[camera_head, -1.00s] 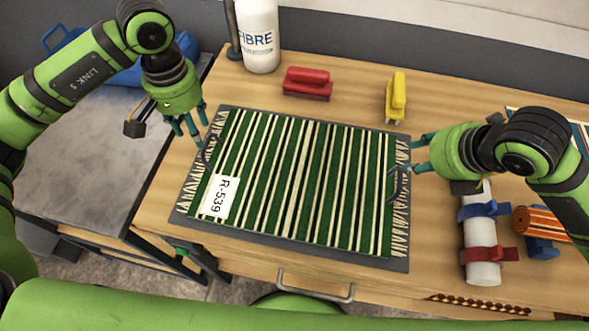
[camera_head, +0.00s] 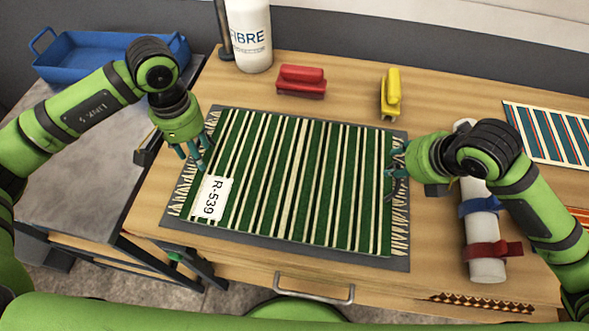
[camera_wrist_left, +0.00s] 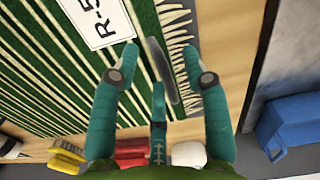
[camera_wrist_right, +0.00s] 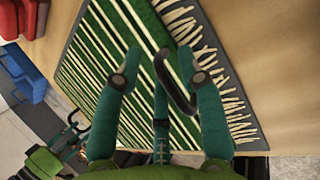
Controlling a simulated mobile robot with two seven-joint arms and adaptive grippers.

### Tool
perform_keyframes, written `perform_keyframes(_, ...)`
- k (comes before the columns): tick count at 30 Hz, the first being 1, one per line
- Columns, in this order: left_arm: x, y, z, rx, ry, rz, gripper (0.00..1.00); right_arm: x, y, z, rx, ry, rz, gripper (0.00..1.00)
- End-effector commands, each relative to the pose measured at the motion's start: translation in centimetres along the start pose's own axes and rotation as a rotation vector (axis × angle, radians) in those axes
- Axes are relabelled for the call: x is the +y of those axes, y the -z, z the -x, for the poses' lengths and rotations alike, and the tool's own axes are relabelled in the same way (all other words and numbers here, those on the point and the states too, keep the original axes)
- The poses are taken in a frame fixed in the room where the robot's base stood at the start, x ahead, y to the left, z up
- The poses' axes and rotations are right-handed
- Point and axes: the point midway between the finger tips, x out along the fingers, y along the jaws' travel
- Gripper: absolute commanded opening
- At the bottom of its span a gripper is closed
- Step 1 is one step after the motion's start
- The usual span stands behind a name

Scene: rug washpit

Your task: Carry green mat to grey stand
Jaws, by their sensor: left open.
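The green mat (camera_head: 291,185) has cream and black stripes, pale fringes and a white R-539 label. It lies flat on a dark grey board (camera_head: 290,250) on the wooden table. Contact is unclear.
A blue tray (camera_head: 95,72) sits at the back of the grey stand. A white bottle (camera_head: 250,40), a red brush (camera_head: 301,82) and a yellow brush (camera_head: 391,95) stand behind the mat. A white roll with straps (camera_head: 484,245) and a striped blue mat (camera_head: 550,133) are at right.

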Motion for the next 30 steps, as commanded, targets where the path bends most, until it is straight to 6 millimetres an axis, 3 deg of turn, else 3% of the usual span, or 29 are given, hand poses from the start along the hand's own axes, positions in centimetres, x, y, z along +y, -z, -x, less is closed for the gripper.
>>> perform_keyframes(6,0.0,0.0,-1.8,0.001,0.000,0.000,0.46,0.0,0.0,-1.8,0.000,-0.001,0.000,0.39)
perform_keyframes(15,0.0,0.0,-1.9,0.001,0.000,0.000,0.46,0.0,0.0,-1.9,-0.001,0.000,0.001,0.39)
perform_keyframes(18,0.0,0.0,-1.9,0.001,0.000,0.000,0.06,0.0,0.0,-1.9,-0.001,0.000,0.001,0.00)
perform_keyframes(19,0.0,0.0,-1.9,0.001,0.000,0.000,0.00,0.0,-0.1,-1.9,-0.001,0.000,0.001,0.00)
perform_keyframes(30,-0.4,0.1,-1.8,0.002,0.010,0.005,0.00,-0.1,-0.3,-1.7,-0.007,0.005,0.000,0.00)
